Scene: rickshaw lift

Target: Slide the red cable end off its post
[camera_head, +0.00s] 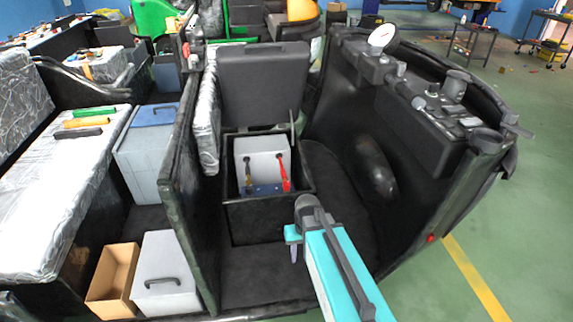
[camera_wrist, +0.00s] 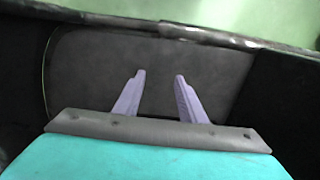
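The red cable end (camera_head: 285,184) is on top of the light grey battery (camera_head: 262,160), at its right side. The battery sits in a black box in the middle of the rickshaw. A dark cable end with a yellowish part (camera_head: 248,180) is at the battery's left side. My gripper (camera_head: 294,252) is in front of the box and to the right, apart from the battery. In the wrist view my gripper (camera_wrist: 160,75) has its two pale purple fingers spread, with nothing between them. The post under the red end is too small to make out.
A raised black seat lid (camera_head: 262,80) stands behind the box. A black partition (camera_head: 185,190) rises at the left and the dashboard (camera_head: 430,120) at the right.

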